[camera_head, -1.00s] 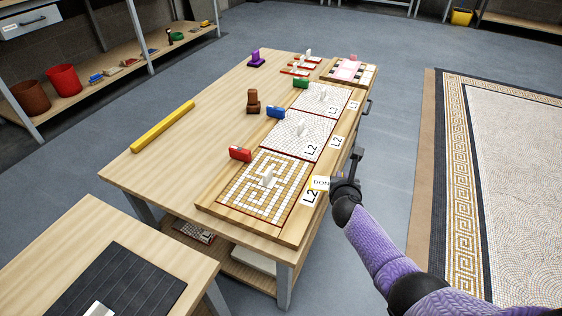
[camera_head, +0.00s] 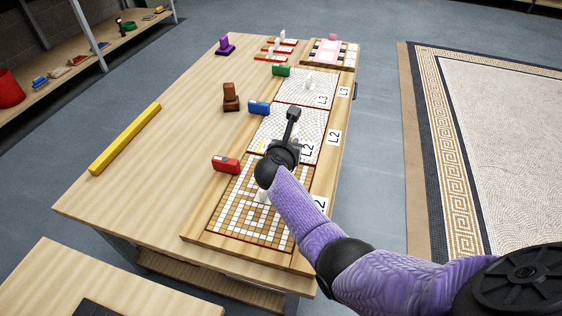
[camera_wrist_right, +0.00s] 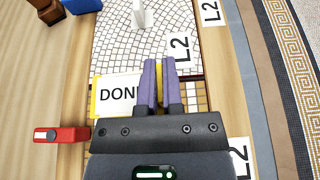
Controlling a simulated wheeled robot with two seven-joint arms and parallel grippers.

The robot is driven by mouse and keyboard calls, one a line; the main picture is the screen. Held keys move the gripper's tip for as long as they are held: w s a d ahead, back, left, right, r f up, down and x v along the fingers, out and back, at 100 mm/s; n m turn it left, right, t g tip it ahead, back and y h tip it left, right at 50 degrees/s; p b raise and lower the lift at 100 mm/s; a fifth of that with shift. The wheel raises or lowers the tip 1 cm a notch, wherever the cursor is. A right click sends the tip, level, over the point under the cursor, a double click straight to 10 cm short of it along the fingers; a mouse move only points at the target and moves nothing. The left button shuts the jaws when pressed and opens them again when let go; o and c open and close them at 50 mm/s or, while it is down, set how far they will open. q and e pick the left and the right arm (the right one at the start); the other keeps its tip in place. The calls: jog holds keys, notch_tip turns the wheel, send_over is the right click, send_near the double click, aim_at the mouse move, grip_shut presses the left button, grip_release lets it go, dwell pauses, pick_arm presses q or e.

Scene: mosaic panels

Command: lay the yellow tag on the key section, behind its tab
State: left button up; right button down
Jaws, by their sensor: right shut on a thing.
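My right gripper (camera_head: 294,145) is shut on the yellow-edged white tag marked "DON…" (camera_wrist_right: 118,95); its fingers (camera_wrist_right: 160,88) hide the rest of the word. In the head view a sliver of the tag (camera_head: 262,146) shows left of the gripper. The tag is over the seam between the key section and the middle panel; its height is unclear. The key section (camera_head: 238,222), brown and white with a key pattern, is the nearest panel. My left gripper is out of view.
The middle panel (camera_wrist_right: 110,38) carries its own white tab (camera_wrist_right: 139,14); a far panel (camera_head: 298,93) lies beyond. Red (camera_head: 226,164), blue (camera_head: 259,108) and green (camera_head: 281,71) blocks stand along the left edges. A yellow bar (camera_head: 126,138) lies left on the table.

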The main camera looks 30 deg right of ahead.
notch_tip(320, 180, down, 5)
jog(key=b, duration=0.2)
jog(key=shift+b, duration=0.35)
jog(key=shift+r, duration=0.4)
jog(key=shift+f+b, duration=0.3)
jog(key=shift+f, duration=0.35)
jog(key=c, duration=0.9)
grip_release()
jog(key=shift+o, duration=0.6)
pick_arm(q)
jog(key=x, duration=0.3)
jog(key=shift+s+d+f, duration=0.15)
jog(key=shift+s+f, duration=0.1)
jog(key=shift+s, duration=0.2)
